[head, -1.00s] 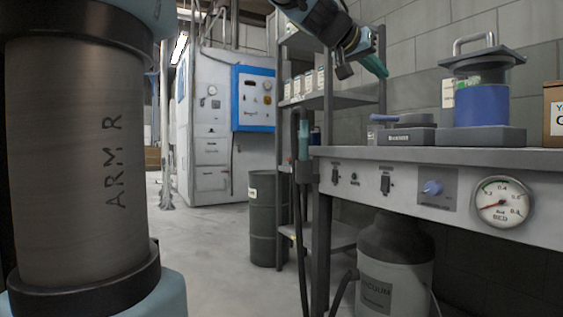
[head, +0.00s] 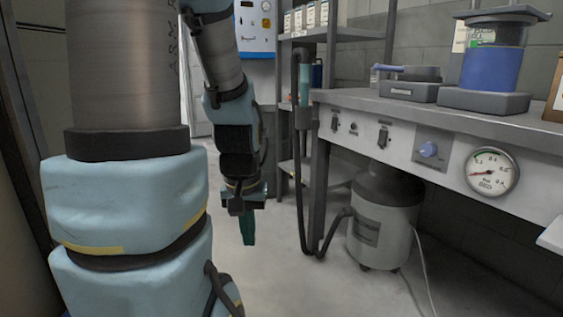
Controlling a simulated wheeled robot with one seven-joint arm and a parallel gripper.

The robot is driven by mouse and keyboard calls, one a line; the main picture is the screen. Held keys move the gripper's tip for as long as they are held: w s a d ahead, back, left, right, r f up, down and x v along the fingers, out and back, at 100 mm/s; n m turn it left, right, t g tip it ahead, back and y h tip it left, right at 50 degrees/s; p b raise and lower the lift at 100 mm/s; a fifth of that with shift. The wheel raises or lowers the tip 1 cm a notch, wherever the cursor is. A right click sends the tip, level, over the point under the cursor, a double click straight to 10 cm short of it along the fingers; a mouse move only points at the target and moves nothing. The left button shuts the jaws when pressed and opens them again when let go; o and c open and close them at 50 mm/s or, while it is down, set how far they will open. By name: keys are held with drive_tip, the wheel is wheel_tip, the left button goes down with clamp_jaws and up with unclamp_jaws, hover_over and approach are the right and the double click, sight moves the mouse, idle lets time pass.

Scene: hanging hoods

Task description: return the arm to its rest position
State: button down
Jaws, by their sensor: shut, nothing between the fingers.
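My gripper (head: 248,228) hangs at the end of my folded arm, left of the middle in the head view. Its teal fingers point straight down over open floor and are shut with nothing between them. The gripper is apart from the workbench (head: 450,115) and to the left of it. My arm's thick column and light blue joints fill the left part of the view.
The workbench carries a blue canister (head: 492,68) and has a gauge (head: 491,172) on its front. A vacuum drum (head: 384,220) stands below it, with a black hose (head: 302,200) to its left. A shelf rack (head: 330,35) stands behind. Floor (head: 300,290) in front is clear.

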wheel_tip(320, 180, up, 37)
drive_tip(key=p, duration=3.5)
drive_tip(key=shift+w, duration=0.15)
drive_tip(key=shift+r, duration=0.1)
